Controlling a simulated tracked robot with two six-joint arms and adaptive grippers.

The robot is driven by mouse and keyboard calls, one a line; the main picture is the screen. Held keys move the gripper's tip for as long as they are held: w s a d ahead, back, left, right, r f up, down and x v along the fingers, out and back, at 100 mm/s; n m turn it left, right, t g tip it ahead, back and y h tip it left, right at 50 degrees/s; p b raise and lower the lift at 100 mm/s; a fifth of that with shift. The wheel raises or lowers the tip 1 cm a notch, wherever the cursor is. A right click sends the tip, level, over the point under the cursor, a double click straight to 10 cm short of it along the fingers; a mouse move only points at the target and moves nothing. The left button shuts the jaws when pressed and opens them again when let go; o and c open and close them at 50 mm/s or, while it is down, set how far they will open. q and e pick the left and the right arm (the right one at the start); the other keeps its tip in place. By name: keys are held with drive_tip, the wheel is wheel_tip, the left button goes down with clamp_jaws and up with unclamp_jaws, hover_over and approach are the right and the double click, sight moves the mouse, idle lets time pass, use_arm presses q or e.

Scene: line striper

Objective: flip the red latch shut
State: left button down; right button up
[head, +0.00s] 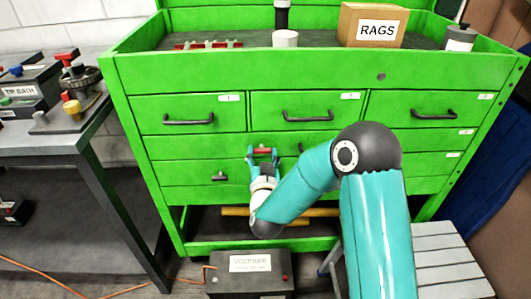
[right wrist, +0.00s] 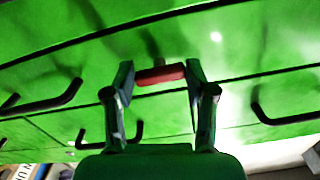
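The red latch (head: 263,151) is a short red bar on the front of the green cabinet, below the top drawers. It also shows in the right wrist view (right wrist: 160,75), lying crosswise on a small stub. My right gripper (head: 263,155) is at the cabinet front, with its fingers (right wrist: 160,80) spread wide on either side of the red bar. The bar's ends lie close to both fingers; I cannot tell whether they touch. My left gripper is not in view.
The green cabinet (head: 245,73) has several drawers with black handles (head: 308,116). A rags box (head: 372,25) stands on top. A grey bench (head: 50,140) is at left, a voltmeter box (head: 250,272) on the floor, and a grey step stool (head: 445,262) at right.

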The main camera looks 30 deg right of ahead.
drive_tip(key=shift+c, duration=1.1)
drive_tip(key=shift+s+d+f+n+b, duration=0.1)
drive_tip(key=shift+f+n+b, duration=0.05)
drive_tip(key=shift+n+b, duration=0.8)
drive_tip(key=shift+n, duration=0.25)
drive_tip(key=shift+c, duration=0.2)
drive_tip(key=o, duration=1.2)
drive_tip(key=shift+c, duration=0.2)
